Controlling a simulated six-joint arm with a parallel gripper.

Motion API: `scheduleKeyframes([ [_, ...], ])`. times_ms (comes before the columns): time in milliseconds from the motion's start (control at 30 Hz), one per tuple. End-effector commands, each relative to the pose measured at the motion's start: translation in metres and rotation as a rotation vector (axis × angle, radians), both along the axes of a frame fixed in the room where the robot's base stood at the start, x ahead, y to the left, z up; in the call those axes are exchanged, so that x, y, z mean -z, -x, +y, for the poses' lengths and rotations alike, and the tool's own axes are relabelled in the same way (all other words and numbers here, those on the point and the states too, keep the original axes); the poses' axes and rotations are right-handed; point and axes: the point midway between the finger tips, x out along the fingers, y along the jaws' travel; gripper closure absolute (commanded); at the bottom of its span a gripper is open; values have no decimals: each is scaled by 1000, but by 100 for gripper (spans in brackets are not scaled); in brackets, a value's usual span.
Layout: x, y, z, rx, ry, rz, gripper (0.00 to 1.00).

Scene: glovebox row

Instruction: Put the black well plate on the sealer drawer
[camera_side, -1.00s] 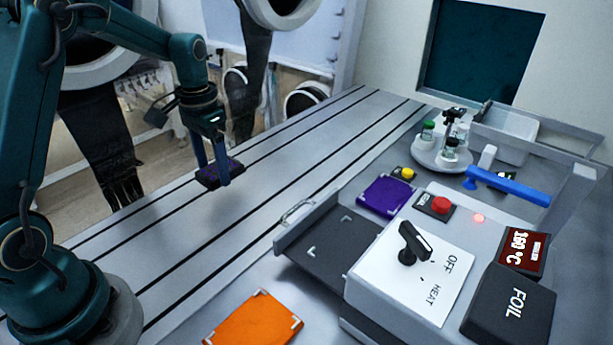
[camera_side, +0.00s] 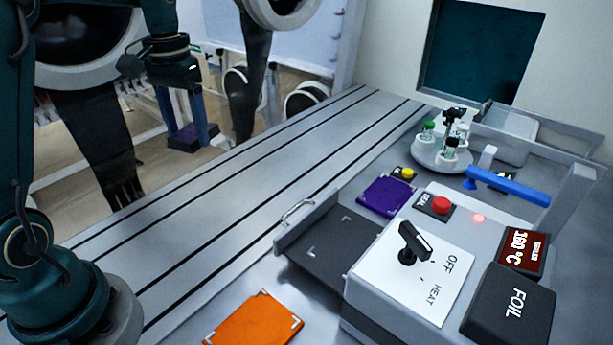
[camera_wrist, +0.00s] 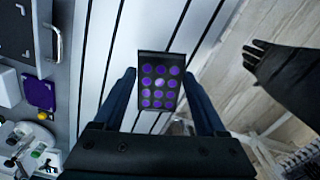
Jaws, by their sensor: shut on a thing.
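The black well plate (camera_wrist: 158,84), with rows of purple wells, is held between the two fingers of my gripper (camera_wrist: 163,88) in the wrist view. In the side view the plate (camera_side: 192,136) is in the air at the upper left, between the fingertips of my gripper (camera_side: 190,130). My gripper is shut on it. The sealer drawer (camera_side: 335,250) is pulled out at the front of the sealer, dark grey with light corner marks. Its top is bare. My gripper is far to the left of it and higher.
An orange pad (camera_side: 254,322) lies in front of the drawer. A purple pad (camera_side: 387,197) and a red button (camera_side: 440,205) are behind it. The sealer (camera_side: 415,275) carries a black lever (camera_side: 410,243). A vial carousel (camera_side: 440,155) stands farther back. The slotted deck is clear.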

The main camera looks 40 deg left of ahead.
Motion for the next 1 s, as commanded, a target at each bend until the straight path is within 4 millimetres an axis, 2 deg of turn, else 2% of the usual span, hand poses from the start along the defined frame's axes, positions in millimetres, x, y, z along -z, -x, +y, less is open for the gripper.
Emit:
scheduleKeyframes([
  [33,-3,-11,-16,10,-1,-2,89],
  [200,-11,-39,-77,47,-5,-7,89],
  [400,-15,-52,-145,166,-7,-15,89],
  [500,-14,-53,-169,237,-6,-19,89],
  [733,-6,-49,-198,306,-6,-10,89],
  [1000,27,-49,-252,311,-6,-8,89],
])
